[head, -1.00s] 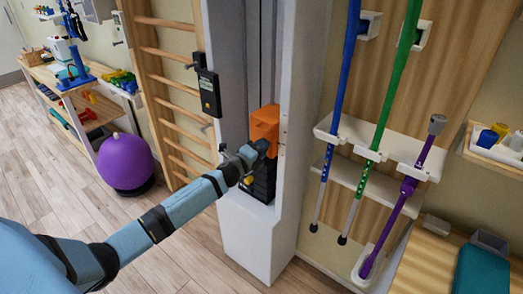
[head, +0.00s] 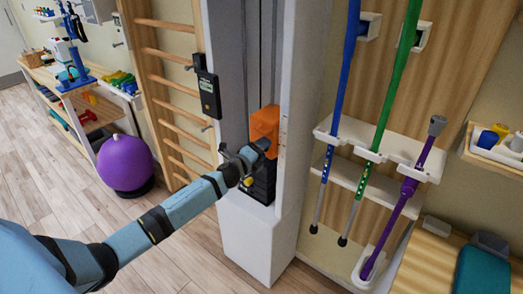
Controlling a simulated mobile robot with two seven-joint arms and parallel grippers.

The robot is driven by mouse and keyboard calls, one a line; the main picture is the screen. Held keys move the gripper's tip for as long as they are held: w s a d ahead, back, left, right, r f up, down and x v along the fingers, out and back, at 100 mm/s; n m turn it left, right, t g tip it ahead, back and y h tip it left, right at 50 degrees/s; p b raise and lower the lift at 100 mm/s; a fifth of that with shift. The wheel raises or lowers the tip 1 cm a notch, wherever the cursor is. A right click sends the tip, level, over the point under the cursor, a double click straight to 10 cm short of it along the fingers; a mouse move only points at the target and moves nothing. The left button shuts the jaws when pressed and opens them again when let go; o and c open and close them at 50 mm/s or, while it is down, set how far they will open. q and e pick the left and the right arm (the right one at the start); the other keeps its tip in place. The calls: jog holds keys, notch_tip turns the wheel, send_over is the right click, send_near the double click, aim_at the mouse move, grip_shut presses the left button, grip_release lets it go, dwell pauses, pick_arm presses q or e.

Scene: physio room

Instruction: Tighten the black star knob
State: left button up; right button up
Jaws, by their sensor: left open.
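My left gripper (head: 243,152) reaches in from the left to the front of the white column (head: 261,240). It is open, its fingers just below and left of an orange block (head: 265,121) in the column's slot. I cannot tell whether a finger touches the block. Black stacked plates (head: 264,184) sit below the block, partly behind the gripper. A small yellow part (head: 249,182) shows by the gripper. I cannot make out the black star knob; the gripper covers part of this area. My right gripper is not in view.
A black box with a display (head: 208,94) hangs on the column's left edge, beside wooden wall bars (head: 168,52). Blue, green and purple poles (head: 402,196) stand in a white rack at right. A purple ball (head: 125,162) lies left; floor between is clear.

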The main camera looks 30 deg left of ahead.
pick_arm(q)
jog(key=s+a+b, duration=0.1)
jog(key=s, duration=1.2)
jog(key=shift+s, duration=0.4)
dwell(0.7)
